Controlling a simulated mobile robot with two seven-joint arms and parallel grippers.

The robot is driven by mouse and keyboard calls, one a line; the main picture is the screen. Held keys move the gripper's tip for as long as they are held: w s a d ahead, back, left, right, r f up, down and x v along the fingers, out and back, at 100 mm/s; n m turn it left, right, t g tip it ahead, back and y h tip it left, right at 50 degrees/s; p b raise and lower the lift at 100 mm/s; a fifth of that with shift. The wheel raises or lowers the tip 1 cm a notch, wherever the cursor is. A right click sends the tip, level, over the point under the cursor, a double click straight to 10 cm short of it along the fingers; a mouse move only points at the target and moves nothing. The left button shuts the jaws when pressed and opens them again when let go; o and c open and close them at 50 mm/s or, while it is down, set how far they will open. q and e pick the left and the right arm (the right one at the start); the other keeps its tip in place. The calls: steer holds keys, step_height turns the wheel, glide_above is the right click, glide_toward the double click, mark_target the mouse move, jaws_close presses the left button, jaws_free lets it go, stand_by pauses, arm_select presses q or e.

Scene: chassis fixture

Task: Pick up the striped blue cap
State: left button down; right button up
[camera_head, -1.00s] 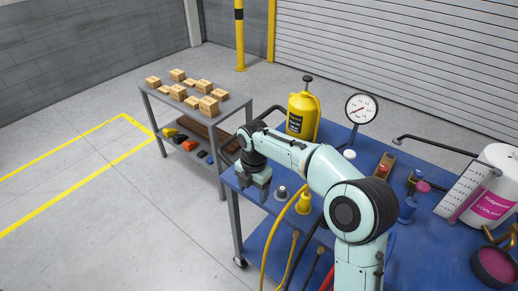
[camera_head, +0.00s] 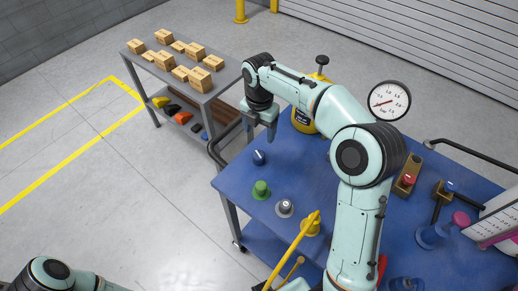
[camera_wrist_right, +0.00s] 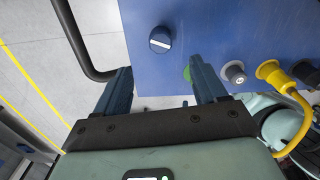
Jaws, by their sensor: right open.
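The striped blue cap (camera_head: 259,157) is a small dark blue cap with a pale stripe. It stands on the blue cart top near its left edge; the right wrist view shows it from above (camera_wrist_right: 160,40). My right gripper (camera_head: 261,130) is open and empty, pointing down above the table, just behind the cap in the head view. In the right wrist view the cap lies beyond the two fingertips (camera_wrist_right: 161,70), roughly centred between them and apart from both. Part of my left arm shows at the bottom left; its gripper is out of view.
A green cap (camera_head: 261,190), a grey cap (camera_head: 284,208) and a yellow fitting (camera_head: 311,224) stand nearer on the cart. A yellow jug (camera_head: 303,122) and a gauge (camera_head: 390,101) are behind. A black handle rail (camera_wrist_right: 85,45) runs along the cart's left end.

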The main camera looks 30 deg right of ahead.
glide_above(259, 154)
steer(key=f, duration=0.4)
steer(key=f+b, duration=0.1)
steer(key=f, duration=0.1)
steer(key=shift+s+f, duration=0.25)
steer(key=shift+s, duration=0.05)
steer(key=shift+w+f, duration=0.15)
steer(key=shift+f, duration=0.4)
step_height(259, 154, down, 5)
steer(key=shift+w, duration=0.1)
arm_select(q)
steer(key=shift+s+f, duration=0.85)
steer(key=shift+f, duration=0.15)
steer(key=shift+a, duration=0.1)
arm_select(e)
steer(key=shift+c, duration=0.3)
jaws_close()
